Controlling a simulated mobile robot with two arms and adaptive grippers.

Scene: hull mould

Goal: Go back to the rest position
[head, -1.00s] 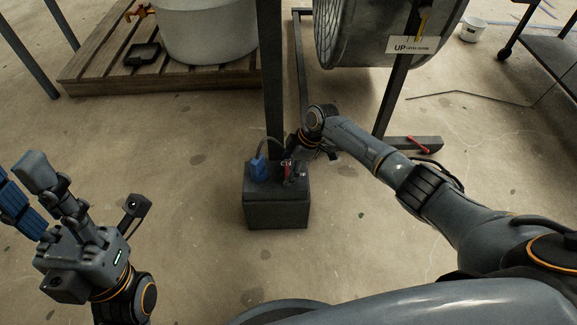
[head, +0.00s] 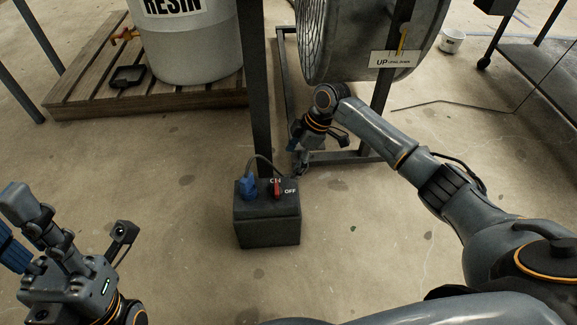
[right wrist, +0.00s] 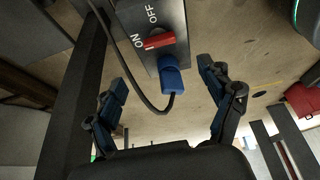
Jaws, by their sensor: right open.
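My right gripper (head: 299,166) is open and empty, a little behind and to the right of the dark switch box (head: 268,222). The box bears a red switch (head: 277,189) with ON and OFF labels, and a blue plug (head: 249,187) with a dark cable. In the right wrist view the red switch (right wrist: 160,40) has its white mark on the ON side. My left gripper (head: 18,228) is at the left edge, fingers apart and empty, partly cut off.
A metal drum (head: 345,40) on a dark frame (head: 259,110) stands behind my right arm. A resin barrel (head: 190,50) and black tray (head: 128,76) rest on a wooden pallet (head: 75,90). A cart (head: 545,62) is at the right.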

